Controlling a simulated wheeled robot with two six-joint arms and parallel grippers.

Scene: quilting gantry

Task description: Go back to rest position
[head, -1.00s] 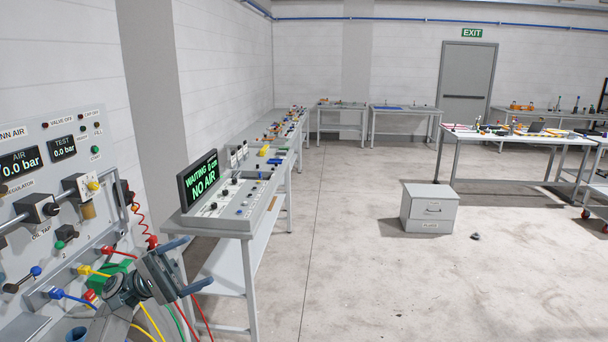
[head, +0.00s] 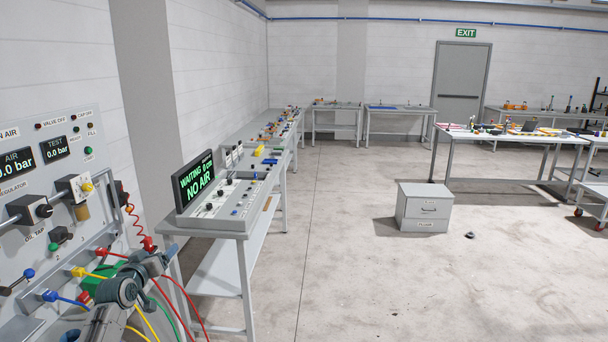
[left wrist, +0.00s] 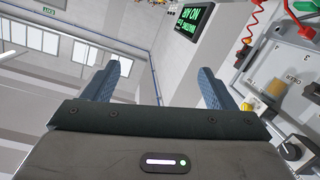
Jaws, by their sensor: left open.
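My left gripper (head: 150,262) is at the lower left of the head view, in front of the air panel (head: 98,150). Its fingers are hard to make out there. In the left wrist view my left gripper (left wrist: 160,82) shows its two blue fingers wide apart with nothing between them. My right gripper is in neither view.
A grey console (head: 225,205) with a "NO AIR" screen stands on a bench just beyond the gripper. Red, green and yellow hoses hang near the arm. A grey drawer box (head: 425,207) stands on the open floor. Benches line the back and right.

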